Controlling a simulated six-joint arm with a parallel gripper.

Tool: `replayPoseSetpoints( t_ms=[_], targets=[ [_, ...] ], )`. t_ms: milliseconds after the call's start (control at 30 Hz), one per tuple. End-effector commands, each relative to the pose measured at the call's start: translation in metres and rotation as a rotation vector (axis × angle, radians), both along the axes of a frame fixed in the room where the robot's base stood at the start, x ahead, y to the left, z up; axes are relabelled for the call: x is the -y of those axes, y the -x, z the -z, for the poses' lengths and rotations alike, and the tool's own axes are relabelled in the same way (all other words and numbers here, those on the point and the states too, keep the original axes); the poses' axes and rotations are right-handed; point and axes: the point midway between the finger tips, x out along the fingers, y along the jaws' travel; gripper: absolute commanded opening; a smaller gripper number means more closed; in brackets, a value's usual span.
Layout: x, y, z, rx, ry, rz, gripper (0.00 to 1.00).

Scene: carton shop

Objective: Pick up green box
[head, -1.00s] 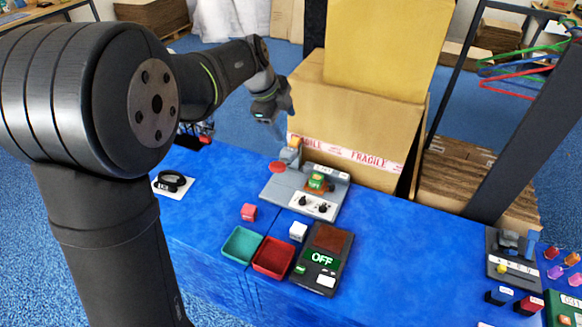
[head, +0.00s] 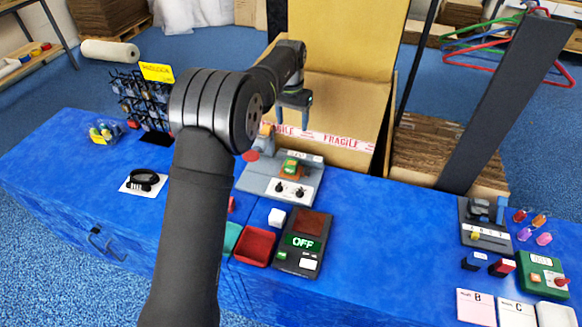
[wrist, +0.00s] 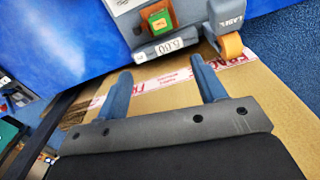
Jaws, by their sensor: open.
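A small green box (head: 290,167) with orange-brown sides sits on the grey label machine (head: 253,184). The box also shows in the wrist view (wrist: 160,21), at the top, on the machine (wrist: 187,12) beside an orange roller. My gripper (head: 293,121) is open and empty. In the head view it is raised over the back edge of the table, behind and above the machine. In the wrist view its two blue fingers (wrist: 161,67) are spread apart. The green box lies beyond the fingertips, not between them.
A large open carton (head: 345,100) with FRAGILE tape stands behind the table, below my gripper in the wrist view. A white cube (head: 277,217), a red tray (head: 256,247), a partly hidden teal tray (head: 231,236) and a scale reading OFF (head: 309,222) stand in front.

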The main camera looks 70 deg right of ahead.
Motion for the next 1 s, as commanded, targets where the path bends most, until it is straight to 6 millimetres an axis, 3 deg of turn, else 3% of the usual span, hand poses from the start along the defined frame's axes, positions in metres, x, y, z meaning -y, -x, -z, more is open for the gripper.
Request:
replayPoseSetpoints(
  t_ms=[267,700,833,1000],
  targets=[
    [0.007,0.007,0.018,0.022,-0.025,-0.134,0.64],
    [0.006,0.007,0.108,0.023,-0.026,-0.133,0.64],
    [0.006,0.006,0.126,0.022,-0.024,-0.132,0.64],
    [0.006,0.006,0.134,0.022,-0.023,-0.132,0.64]
  ],
)
